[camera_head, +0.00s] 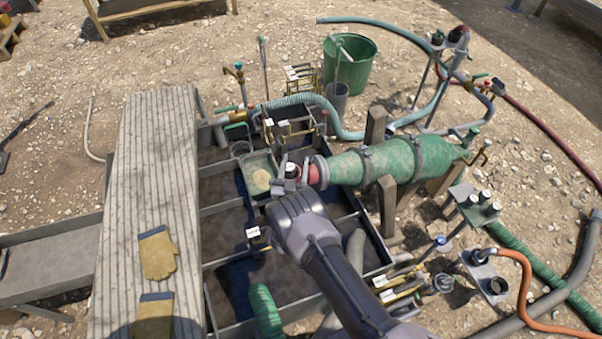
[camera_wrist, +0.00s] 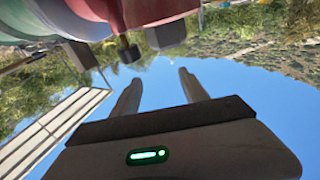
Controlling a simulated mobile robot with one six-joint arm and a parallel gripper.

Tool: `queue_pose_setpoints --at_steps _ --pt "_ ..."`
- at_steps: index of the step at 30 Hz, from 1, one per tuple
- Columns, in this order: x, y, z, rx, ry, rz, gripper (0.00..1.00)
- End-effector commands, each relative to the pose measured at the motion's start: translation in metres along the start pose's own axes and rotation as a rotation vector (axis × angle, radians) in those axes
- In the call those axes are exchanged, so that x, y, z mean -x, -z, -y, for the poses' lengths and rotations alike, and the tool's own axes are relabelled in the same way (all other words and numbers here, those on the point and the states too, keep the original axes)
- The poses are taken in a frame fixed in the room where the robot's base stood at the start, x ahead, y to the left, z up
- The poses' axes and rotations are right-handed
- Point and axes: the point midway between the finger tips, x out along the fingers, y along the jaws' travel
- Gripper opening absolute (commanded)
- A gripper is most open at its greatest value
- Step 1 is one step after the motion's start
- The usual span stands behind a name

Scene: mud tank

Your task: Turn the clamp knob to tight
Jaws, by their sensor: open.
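The green tank (camera_head: 385,160) lies on its side on wooden posts, with a red clamp ring (camera_head: 317,173) at its left end. A small dark clamp knob (camera_wrist: 129,48) sticks out under the red ring (camera_wrist: 155,10) in the wrist view. A grey block (camera_wrist: 165,37) is beside it. My gripper (camera_head: 294,168) is at the tank's red end in the head view and partly hides it. In the wrist view my gripper (camera_wrist: 159,79) is open, with nothing between its fingers. The knob is beyond the fingertips, nearer the left finger, and looks apart from them.
A divided dark trough (camera_head: 222,225) lies below my arm. A plank walkway (camera_head: 150,200) with yellow gloves (camera_head: 157,254) is at the left. A green bucket (camera_head: 349,65), hoses (camera_head: 525,255) and valve stands (camera_head: 478,207) are around the tank. Open sky shows past the fingers.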

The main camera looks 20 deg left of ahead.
Motion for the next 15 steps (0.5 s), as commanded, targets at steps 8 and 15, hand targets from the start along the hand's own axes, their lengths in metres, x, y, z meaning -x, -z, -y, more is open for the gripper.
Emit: queue_pose_setpoints --at_steps 8,15 --pt "-0.051 0.003 -0.099 -0.028 0.562 -0.027 0.52" --pt "0.023 -0.015 -0.186 -0.027 0.939 0.096 0.52"
